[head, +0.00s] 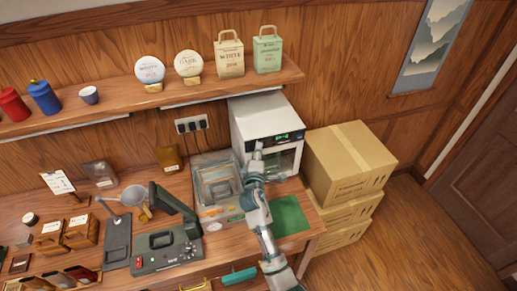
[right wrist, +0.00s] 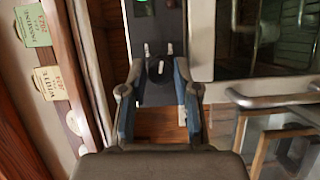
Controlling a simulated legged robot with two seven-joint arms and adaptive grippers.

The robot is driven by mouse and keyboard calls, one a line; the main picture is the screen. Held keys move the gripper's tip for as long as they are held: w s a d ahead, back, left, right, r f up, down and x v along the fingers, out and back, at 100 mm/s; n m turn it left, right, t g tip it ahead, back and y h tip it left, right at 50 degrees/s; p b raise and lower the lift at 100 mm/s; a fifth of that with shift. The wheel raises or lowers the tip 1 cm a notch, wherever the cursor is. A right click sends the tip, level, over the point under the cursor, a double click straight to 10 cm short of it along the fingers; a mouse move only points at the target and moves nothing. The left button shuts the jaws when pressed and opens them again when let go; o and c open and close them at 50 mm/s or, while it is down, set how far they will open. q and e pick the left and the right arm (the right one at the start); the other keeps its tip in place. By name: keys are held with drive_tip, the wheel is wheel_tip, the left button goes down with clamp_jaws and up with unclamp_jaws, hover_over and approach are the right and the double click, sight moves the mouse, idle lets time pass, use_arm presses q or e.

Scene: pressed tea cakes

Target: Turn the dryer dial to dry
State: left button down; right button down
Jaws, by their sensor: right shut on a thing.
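The dryer (head: 262,115) is a white box with a dark front panel and a lit green display (head: 282,137), at the back right of the counter. Its dial (right wrist: 158,68) is a dark round knob with pale marks around it in the right wrist view. My right gripper (head: 257,152) reaches the dryer's front panel. In the right wrist view its fingers (right wrist: 160,84) stand on either side of the dial and are shut on it. The gripper covers the dial in the head view. The dial's exact setting is too small to read. My left gripper is not in view.
A clear-lidded machine (head: 216,185) stands just left of my right arm. Cardboard boxes (head: 348,160) are stacked to the right of the dryer. A green mat (head: 289,214) lies before it. A shelf (head: 120,108) with bags and tins runs above. A scale (head: 165,250) stands at front left.

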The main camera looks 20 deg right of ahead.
drive_tip(key=shift+r+m+g+y+p, duration=0.1)
drive_tip(key=shift+m+g+y+p, duration=0.25)
drive_tip(key=shift+m+p, duration=0.7)
drive_tip(key=shift+r+m+g+y+p, duration=0.1)
drive_tip(key=shift+m+g+y+p, duration=0.25)
drive_tip(key=shift+m+p, duration=0.7)
drive_tip(key=shift+f, duration=0.1)
drive_tip(key=c, duration=1.1)
unclamp_jaws()
drive_tip(key=shift+o, duration=1.3)
drive_tip(key=shift+w, duration=0.1)
drive_tip(key=shift+w+f, duration=0.1)
